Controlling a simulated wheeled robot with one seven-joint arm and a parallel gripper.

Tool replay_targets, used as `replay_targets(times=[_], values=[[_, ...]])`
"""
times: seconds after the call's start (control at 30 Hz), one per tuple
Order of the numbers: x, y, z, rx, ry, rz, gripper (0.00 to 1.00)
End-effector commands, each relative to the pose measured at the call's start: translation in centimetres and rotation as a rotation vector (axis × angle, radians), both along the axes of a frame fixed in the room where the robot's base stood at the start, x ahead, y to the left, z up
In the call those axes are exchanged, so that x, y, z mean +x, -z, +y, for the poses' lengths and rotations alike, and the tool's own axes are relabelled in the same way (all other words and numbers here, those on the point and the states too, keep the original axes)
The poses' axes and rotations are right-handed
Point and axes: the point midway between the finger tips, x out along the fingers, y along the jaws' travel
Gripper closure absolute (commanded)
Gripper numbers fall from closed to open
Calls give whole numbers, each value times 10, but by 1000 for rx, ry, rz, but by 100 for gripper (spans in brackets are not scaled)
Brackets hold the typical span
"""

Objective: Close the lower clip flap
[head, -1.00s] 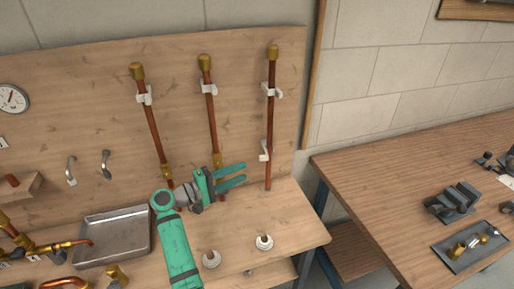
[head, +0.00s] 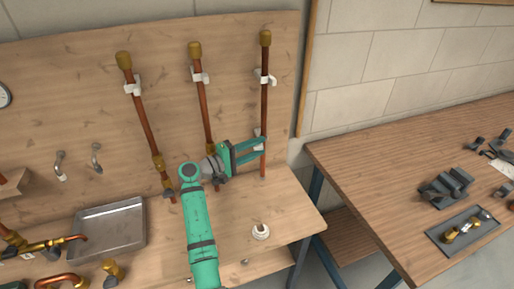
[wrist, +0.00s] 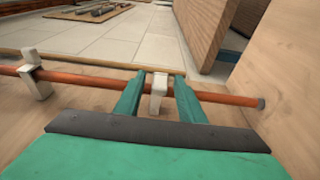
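The right copper pipe (head: 264,106) stands upright on the wooden board with a brass cap on top. Its white lower clip (wrist: 158,94) sits between my two green fingers in the wrist view, and only a bit of it shows in the head view (head: 257,133). My gripper (wrist: 159,84) is open, with one finger on each side of the clip along the pipe and a gap to both sides. In the head view my gripper (head: 265,147) reaches the lower pipe. The clip's flap angle is hard to tell. The upper clip (head: 266,79) also shows in the wrist view (wrist: 36,74).
Two more capped pipes, the middle one (head: 203,102) and the left one (head: 140,110), stand left on the board. A metal tray (head: 108,232) and a white ring-shaped fitting (head: 260,232) lie on the bench. A second table (head: 360,160) stands at the right.

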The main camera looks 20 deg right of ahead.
Motion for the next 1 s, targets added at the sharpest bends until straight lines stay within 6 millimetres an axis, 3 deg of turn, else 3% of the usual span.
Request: replay_targets(times=[0.3,0.47,1.0], values=[[0,0,-3,0,0,0,64],[0,0,-2,0,0,0,100],[-4,1,-6,-1,-119,-1,100]])
